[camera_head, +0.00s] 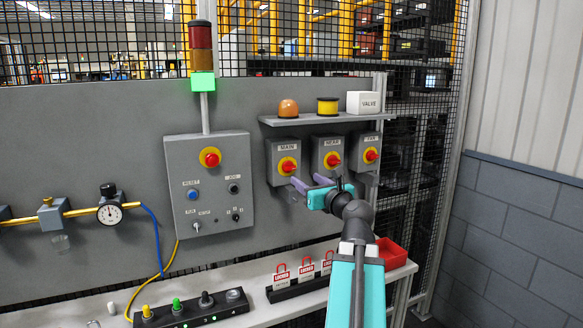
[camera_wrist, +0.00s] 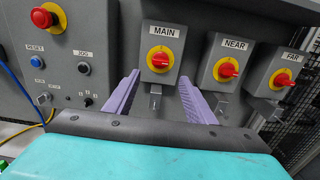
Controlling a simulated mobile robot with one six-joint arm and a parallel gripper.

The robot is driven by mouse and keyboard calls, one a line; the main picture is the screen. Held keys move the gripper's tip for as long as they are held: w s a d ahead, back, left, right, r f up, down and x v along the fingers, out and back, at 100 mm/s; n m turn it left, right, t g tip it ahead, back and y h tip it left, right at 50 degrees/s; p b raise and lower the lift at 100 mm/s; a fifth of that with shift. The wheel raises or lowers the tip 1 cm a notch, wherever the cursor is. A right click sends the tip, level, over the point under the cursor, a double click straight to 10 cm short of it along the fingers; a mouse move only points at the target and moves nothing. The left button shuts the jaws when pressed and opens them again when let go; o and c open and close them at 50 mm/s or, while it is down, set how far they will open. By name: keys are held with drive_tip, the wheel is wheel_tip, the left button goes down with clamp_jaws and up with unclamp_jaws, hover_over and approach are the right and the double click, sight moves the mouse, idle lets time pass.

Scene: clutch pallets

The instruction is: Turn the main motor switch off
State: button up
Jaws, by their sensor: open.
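The main switch is a grey box labelled MAIN with a red knob on a yellow disc (camera_head: 288,165). It is left of the NEAR switch (camera_head: 333,160) and FAR switch (camera_head: 370,155). In the wrist view the main switch knob (camera_wrist: 160,60) is almost centred, just beyond the fingertips. My gripper (camera_head: 308,184) is open and empty, its two lilac fingers reaching toward the panel just below the main box. In the wrist view the fingers of my gripper (camera_wrist: 159,80) spread to either side of the main box's lower part. I see no clear contact with the knob.
A control box (camera_head: 209,205) with an emergency stop stands left of the switches. Red lockout padlocks (camera_head: 305,268) and a red bin (camera_head: 391,253) are below. The stack light (camera_head: 203,80) glows green.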

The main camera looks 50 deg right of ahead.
sight(291, 169)
drive_tip(key=shift+p+x, duration=1.15)
drive_tip(key=shift+x, duration=4.55)
